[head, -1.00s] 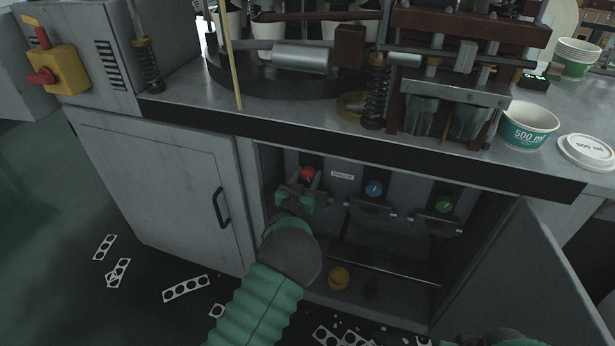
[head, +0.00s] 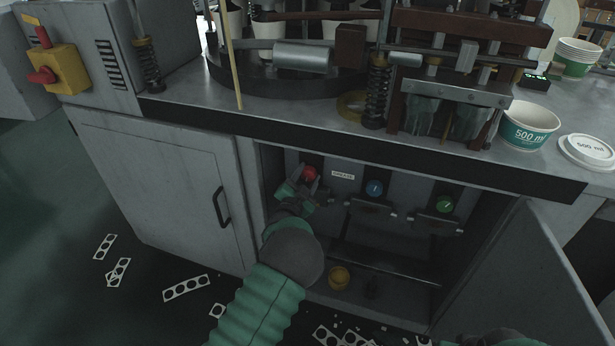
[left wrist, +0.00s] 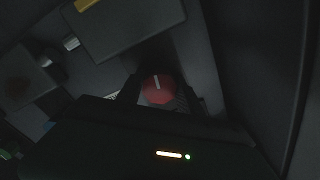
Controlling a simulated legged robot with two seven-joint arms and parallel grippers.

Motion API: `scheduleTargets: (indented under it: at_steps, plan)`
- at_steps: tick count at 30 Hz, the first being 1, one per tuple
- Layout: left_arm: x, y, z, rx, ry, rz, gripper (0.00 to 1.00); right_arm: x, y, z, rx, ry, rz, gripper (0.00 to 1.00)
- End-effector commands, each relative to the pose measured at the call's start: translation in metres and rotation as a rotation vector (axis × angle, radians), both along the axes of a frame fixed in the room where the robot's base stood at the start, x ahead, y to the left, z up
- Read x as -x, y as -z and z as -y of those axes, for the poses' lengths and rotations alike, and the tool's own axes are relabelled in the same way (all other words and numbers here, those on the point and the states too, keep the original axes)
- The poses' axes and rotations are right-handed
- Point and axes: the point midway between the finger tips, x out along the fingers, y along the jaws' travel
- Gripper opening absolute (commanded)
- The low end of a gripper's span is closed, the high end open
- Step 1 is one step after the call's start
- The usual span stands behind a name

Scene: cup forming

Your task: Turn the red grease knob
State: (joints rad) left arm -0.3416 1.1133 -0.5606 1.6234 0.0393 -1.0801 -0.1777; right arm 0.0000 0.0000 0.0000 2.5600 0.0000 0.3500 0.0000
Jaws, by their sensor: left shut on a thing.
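The red grease knob (head: 310,173) sits at the left of the grey panel inside the open cabinet, beside a small white label (head: 343,175). My left gripper (head: 308,178) reaches into the cabinet and is shut on the red knob. In the left wrist view the knob (left wrist: 158,88) shows as a red disc with a white mark, between the two dark fingers. The finger contacts are dim there. My right gripper is out of sight; only a green part of my own arm shows at the bottom right.
A blue knob (head: 374,188) and a green knob (head: 444,205) are to the right on the same panel. The open door (head: 520,275) stands at the right. The table edge (head: 360,152) overhangs the cabinet. A yellow cup-like thing (head: 339,278) is below.

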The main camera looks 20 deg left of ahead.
Motion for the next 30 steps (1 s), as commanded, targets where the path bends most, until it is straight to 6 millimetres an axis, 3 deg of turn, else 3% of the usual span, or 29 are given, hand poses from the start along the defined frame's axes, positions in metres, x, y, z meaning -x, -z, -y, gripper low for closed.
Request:
scheduleTargets:
  at_steps: [21,22,27,30]
  plan:
    - [-0.0006,-0.0011,0.0039,-0.095,0.007,0.007,0.03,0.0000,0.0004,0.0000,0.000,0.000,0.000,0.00]
    - [-0.0006,-0.0011,0.0039,-0.095,0.008,0.006,0.44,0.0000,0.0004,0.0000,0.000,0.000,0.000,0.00]
    - [-0.0005,-0.0005,0.0029,-0.095,0.006,0.005,0.65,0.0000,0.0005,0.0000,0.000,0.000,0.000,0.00]
    - [-0.0004,-0.0002,0.0022,-0.095,0.005,0.004,0.65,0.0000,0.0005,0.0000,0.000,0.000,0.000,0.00]
